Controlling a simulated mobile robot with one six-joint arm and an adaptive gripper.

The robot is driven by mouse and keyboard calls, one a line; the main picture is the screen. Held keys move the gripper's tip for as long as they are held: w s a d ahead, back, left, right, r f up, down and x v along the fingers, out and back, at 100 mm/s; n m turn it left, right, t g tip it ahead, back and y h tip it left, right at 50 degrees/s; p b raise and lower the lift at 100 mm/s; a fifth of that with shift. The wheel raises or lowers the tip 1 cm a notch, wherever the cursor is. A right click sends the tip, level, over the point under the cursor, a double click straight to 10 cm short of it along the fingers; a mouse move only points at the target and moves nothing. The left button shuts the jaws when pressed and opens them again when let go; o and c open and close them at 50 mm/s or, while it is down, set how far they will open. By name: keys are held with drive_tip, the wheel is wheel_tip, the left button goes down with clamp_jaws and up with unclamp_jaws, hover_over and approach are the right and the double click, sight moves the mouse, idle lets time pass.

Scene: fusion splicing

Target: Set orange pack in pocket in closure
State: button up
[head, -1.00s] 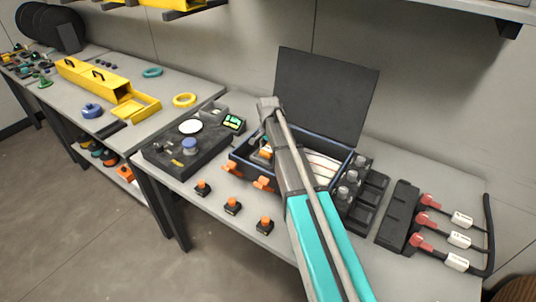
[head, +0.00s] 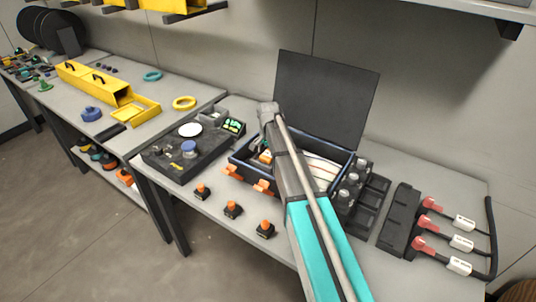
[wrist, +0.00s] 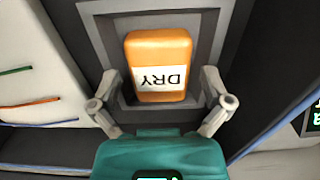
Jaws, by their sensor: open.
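The orange pack (wrist: 158,52), with a white label reading DRY, lies in a grey square pocket (wrist: 113,42) in the wrist view. The pocket's rim frames it; how deep it sits is hard to tell. My gripper (wrist: 160,84) is open, one finger on each side of the pack's near end, with gaps visible between fingers and pack. In the head view, the closure (head: 240,168) is a dark blue-rimmed box with its lid (head: 325,97) raised. A bit of orange (head: 265,157) shows inside it, beside my arm, which hides much of the interior.
A dark splicing unit (head: 165,160) stands left of the closure. Orange-topped plugs (head: 232,208) stand along the table's front. Dark holders with grey caps (head: 350,178) and a black block (head: 399,217) with red connectors are at right. A white tray (wrist: 40,80) lies beside the pocket.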

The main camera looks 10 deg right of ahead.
sight(269, 153)
drive_tip(key=shift+r, duration=0.15)
wheel_tip(269, 153, up, 12)
drive_tip(key=p, duration=1.2)
idle(0.4)
idle(0.6)
drive_tip(key=s+n, duration=0.9)
drive_tip(key=s, duration=1.7)
drive_tip(key=shift+s+a, duration=0.15)
drive_tip(key=shift+a, duration=0.05)
